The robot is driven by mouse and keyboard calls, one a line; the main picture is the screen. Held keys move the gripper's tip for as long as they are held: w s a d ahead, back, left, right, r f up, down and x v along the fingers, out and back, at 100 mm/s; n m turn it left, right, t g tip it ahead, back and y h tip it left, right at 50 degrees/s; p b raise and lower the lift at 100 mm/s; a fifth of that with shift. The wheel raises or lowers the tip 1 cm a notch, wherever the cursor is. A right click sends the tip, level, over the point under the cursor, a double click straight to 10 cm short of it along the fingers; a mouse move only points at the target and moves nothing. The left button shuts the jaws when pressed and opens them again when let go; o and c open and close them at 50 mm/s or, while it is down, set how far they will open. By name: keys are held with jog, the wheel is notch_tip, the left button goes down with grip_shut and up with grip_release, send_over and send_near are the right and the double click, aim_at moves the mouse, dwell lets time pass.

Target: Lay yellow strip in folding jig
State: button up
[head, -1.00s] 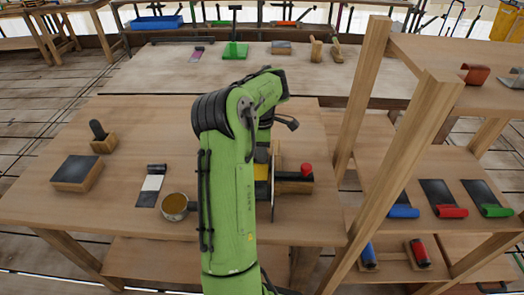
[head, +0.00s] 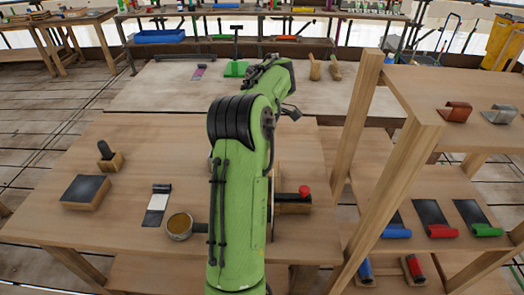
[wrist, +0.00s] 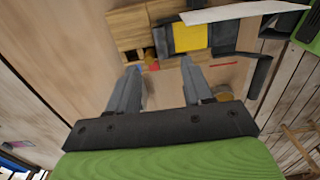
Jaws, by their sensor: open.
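In the wrist view the yellow strip (wrist: 190,37) shows as a flat yellow patch on a dark fixture that looks like the folding jig (wrist: 163,43). I cannot tell how exactly it is seated. My gripper (wrist: 160,66) is open, with nothing between its fingers, and points toward the near side of the fixture. In the head view my arm hides the strip and my gripper. Only the right part of the fixture (head: 293,206), a dark block with a red knob (head: 304,190), shows beside the arm.
A round pot (head: 179,226), a dark-and-white strip (head: 157,205), a dark-topped block (head: 86,191) and a wooden block with black handle (head: 110,158) stand on the bench (head: 60,225). A wooden shelf post (head: 390,190) rises close on the right. The bench's left front is clear.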

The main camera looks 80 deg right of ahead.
jog(key=shift+r, duration=0.2)
jog(key=w+a+r+m+t, duration=0.1)
jog(key=w+a+r, duration=0.3)
jog(key=w+a, duration=0.3)
jog(key=w+a+r+t, duration=0.1)
jog(key=w+a+r, duration=0.3)
jog(key=a, duration=0.5)
jog(key=w+a+r+m+t, duration=0.1)
jog(key=w+a+r+t, duration=0.15)
jog(key=w+a, duration=0.55)
jog(key=s+a, duration=0.2)
jog(key=a, duration=1)
jog(key=s+a+f+t, duration=0.1)
jog(key=s+a+f, duration=0.2)
jog(key=s+a, duration=0.6)
jog(key=shift+f+m, duration=0.3)
